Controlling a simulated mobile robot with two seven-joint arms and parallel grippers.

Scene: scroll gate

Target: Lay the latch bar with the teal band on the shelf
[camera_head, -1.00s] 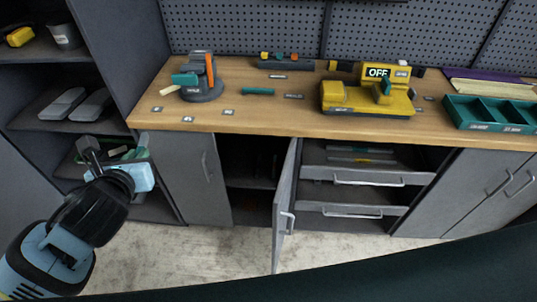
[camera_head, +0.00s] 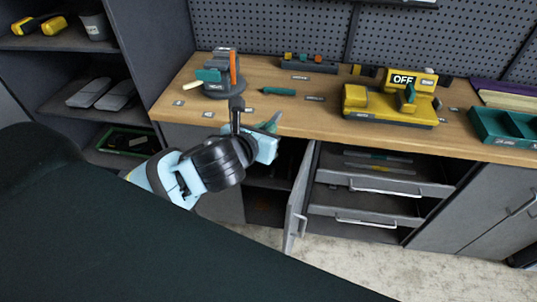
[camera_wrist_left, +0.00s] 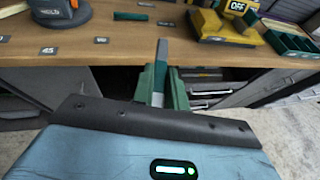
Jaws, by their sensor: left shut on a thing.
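My left gripper (camera_head: 270,130) is in front of the workbench's front edge, above the open cupboard. It is shut on a slim grey bar (camera_wrist_left: 161,60), which stands out between the green fingers in the left wrist view. A teal-green tip (camera_head: 273,120) shows at the gripper in the head view; whether it is the bar's band or a finger I cannot tell. Open shelves (camera_head: 75,95) stand at the left; the middle one holds two grey pieces (camera_head: 100,94). A green-rimmed tray (camera_head: 125,141) sits on the lower shelf. My right gripper is out of view.
The workbench (camera_head: 300,113) carries a vise (camera_head: 220,80), a small teal bar (camera_head: 278,91), a yellow device marked OFF (camera_head: 390,105) and a teal tray (camera_head: 505,130). A cupboard door (camera_head: 300,195) stands open beside pulled-out drawers (camera_head: 370,187).

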